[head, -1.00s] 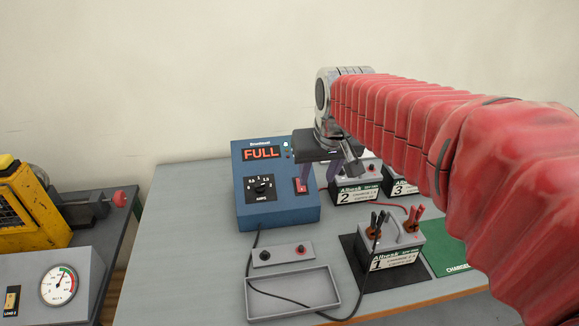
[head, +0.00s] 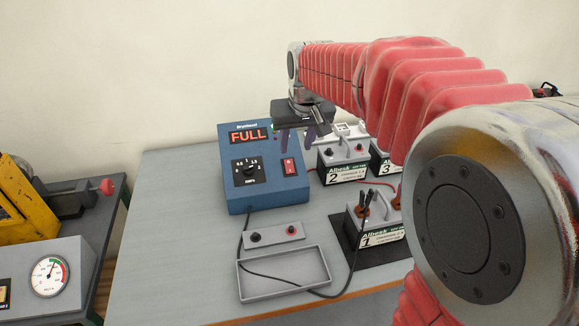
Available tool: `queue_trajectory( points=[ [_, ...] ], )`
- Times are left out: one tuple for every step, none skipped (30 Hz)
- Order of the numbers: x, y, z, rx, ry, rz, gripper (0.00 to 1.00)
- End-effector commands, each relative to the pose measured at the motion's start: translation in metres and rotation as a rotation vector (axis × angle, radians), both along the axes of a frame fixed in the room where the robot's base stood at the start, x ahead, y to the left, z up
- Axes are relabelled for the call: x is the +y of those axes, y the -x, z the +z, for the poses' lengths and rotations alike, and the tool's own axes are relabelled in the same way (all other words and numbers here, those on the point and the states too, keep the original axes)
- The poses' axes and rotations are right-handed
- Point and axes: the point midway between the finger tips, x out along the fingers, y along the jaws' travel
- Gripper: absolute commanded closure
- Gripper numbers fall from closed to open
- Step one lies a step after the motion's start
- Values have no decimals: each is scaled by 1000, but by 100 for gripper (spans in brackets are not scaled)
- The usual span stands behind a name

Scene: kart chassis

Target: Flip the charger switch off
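The blue charger (head: 263,193) stands on the grey table, its red display reading FULL. Its red rocker switch (head: 289,168) is at the right of the sloped front, right of the dial (head: 248,171). The switch is small; I cannot tell which way it is tipped. My gripper (head: 297,140) points down, just above and slightly right of the switch in the picture. Its two purple-grey fingers are apart, with nothing seen between them. The fingers look clear of the switch, though depth is hard to judge.
Battery 1 (head: 383,235), with clamps and black cables, stands on a dark mat; batteries 2 (head: 340,173) and 3 (head: 382,170) stand behind it. A gauge bench is at left.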

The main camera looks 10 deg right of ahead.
Motion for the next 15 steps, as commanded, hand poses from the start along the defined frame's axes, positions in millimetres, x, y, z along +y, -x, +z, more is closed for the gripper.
queue_trajectory(
  points=[
    [0, -2, -6, 2, 0, 0, 61],
    [0, -3, -9, 3, 0, 0, 61],
    [0, -5, -15, 4, 0, 0, 61],
    [0, -6, -19, 4, 0, 0, 61],
    [0, -8, -23, 4, 0, 0, 61],
    [0, -10, -28, 5, 0, 0, 61],
    [0, -12, -33, 4, 0, 0, 61],
    [0, -14, -37, 4, 0, 0, 61],
    [0, -16, -43, 4, 0, 1, 61],
    [0, -18, -47, 3, 0, 1, 61],
    [0, -20, -51, 3, 0, 1, 61],
    [1, -22, -57, 4, 0, 1, 61],
    [1, -24, -61, 3, 0, 1, 61],
    [1, -26, -65, 3, 0, 1, 61],
    [1, -28, -72, 4, 0, 1, 61]
  ],
)
